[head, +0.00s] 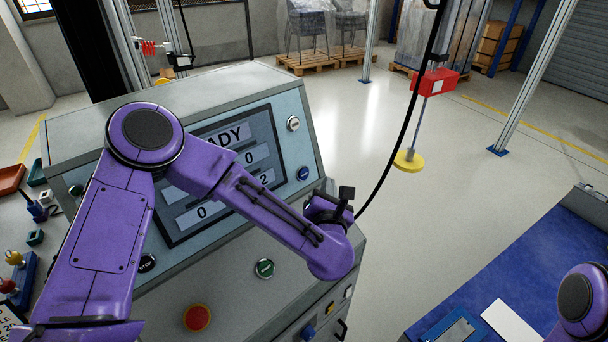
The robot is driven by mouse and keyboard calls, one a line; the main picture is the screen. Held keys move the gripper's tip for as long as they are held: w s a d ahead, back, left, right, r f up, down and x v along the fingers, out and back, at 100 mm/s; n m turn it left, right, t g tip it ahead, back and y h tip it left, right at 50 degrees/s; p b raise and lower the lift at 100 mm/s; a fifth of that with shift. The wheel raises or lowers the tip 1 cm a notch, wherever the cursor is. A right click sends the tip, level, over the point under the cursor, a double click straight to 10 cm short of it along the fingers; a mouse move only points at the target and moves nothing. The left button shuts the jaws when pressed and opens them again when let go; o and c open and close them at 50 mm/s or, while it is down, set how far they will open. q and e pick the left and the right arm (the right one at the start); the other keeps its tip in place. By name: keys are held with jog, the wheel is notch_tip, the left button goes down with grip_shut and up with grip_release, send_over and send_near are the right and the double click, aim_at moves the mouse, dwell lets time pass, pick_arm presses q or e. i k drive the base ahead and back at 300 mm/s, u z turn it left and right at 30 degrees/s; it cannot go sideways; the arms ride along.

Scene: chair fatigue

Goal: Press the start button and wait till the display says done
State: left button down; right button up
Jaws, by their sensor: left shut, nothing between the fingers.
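The display (262,128) on the sloped console is partly hidden by my left arm; its top line shows letters ending "ADY", with the digits 0, 2 and 0 in boxes below. A green button (264,268) sits on the console's lower panel, its label too small to read surely. A black button marked STOP (147,263) is left of it. My left gripper (345,194) is shut and empty, at the console's right edge, apart from the green button and above and right of it. My right gripper is out of view; only part of that arm shows at lower right.
A red mushroom button (197,317) sits on the lower panel. A blue button (303,173) and a white knob (293,123) are right of the display. A black cable and a rod with a yellow disc (408,161) stand beyond. A blue mat (530,240) lies at right.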

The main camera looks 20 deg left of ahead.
aim_at(265, 268)
jog(key=k, duration=1)
